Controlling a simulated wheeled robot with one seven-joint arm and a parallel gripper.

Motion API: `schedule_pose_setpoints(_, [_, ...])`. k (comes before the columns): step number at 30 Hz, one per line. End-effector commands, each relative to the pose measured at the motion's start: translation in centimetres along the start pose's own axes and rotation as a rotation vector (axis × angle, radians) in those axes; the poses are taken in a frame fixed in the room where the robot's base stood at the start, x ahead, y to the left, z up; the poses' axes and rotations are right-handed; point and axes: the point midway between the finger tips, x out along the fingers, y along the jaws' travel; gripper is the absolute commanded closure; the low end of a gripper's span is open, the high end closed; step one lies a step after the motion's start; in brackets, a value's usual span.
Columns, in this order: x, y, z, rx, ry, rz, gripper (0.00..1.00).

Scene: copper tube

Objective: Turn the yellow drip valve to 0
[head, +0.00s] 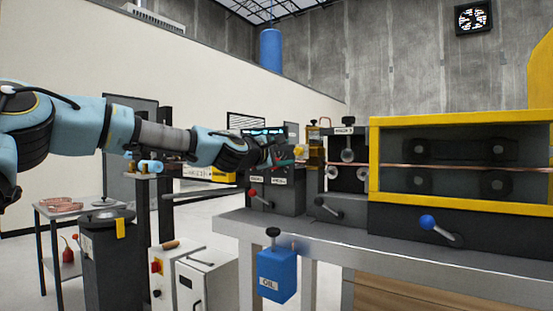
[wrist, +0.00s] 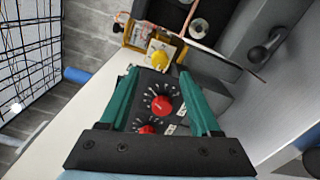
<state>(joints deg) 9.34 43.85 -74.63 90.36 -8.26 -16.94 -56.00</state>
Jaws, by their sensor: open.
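The yellow drip valve shows in the wrist view as a small yellow knob (wrist: 159,58) by a pale dial plate, in front of a yellow-framed unit. It lies just beyond my fingertips, roughly centred between them. In the head view a small yellow knob (head: 299,152) shows just right of my gripper. My gripper (wrist: 160,74) has two teal fingers, spread apart with nothing held between them. In the head view my gripper (head: 279,155) is above the dark control box. The valve's setting is too small to read.
Two red dial knobs (wrist: 162,106) on a dark panel show between my fingers in the wrist view. Dark machine housings and a lever (wrist: 262,52) stand to the right. In the head view, the yellow-framed enclosure (head: 455,207) fills the right, and a blue oil container (head: 277,276) hangs at the bench front.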

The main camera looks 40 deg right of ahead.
Motion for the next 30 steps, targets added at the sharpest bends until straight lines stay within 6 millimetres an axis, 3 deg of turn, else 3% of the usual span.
schedule_pose_setpoints(6, [-3.5, -0.1, -0.2, -0.001, 0.002, 0.0, 0.36])
schedule_pose_setpoints(12, [-5.0, -0.1, -0.1, -0.001, 0.0, 0.0, 0.36])
schedule_pose_setpoints(30, [-5.2, 0.0, 0.0, -0.001, -0.001, 0.0, 0.36])
